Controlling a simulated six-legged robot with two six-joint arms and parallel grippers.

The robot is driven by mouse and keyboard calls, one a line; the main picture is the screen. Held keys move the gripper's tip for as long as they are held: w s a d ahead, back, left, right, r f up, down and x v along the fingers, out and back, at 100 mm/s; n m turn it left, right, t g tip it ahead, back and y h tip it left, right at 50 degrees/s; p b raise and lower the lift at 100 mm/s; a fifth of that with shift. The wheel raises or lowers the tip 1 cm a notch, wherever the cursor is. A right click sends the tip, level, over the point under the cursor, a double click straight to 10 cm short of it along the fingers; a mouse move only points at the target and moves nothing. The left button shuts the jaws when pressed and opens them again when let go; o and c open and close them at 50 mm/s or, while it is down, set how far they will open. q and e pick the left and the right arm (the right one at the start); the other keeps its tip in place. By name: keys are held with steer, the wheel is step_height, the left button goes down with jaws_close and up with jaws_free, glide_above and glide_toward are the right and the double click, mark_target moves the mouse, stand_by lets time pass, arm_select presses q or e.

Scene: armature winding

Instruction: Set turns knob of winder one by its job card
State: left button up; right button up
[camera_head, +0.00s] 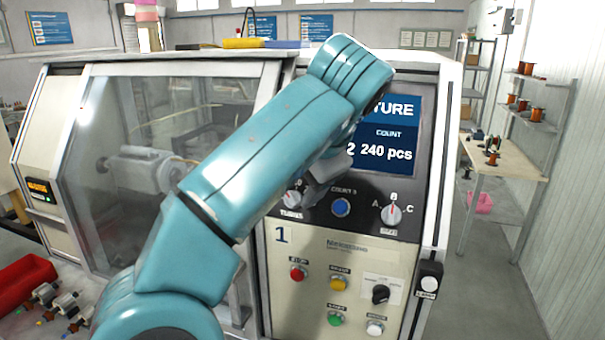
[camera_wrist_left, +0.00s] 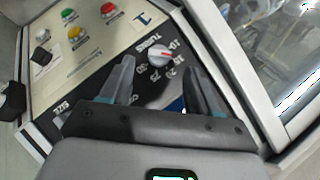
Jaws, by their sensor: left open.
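Winder one (camera_head: 281,235) carries a dark control strip with the white turns knob (camera_head: 293,200) at its left end. In the left wrist view the turns knob (camera_wrist_left: 159,55) shows a red pointer mark, with a scale of numbers around it too small to read surely. My left gripper (camera_head: 316,190) is open in front of the strip; its fingers (camera_wrist_left: 158,68) point toward the knob, which appears between and beyond the tips. I cannot tell whether they touch it. A blue screen (camera_head: 390,137) shows "COUNT" and "240 pcs"; my arm hides its left part.
Right of the knob are a blue button (camera_head: 340,207) and a white A-B-C knob (camera_head: 391,215). Below are a red button (camera_head: 298,272), a yellow button (camera_head: 338,283) and a black selector (camera_head: 380,294). A glazed enclosure (camera_head: 150,150) lies to the left.

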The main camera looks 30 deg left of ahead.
arm_select(q)
steer(key=shift+v, duration=1.4)
steer(key=shift+s+d, duration=0.1)
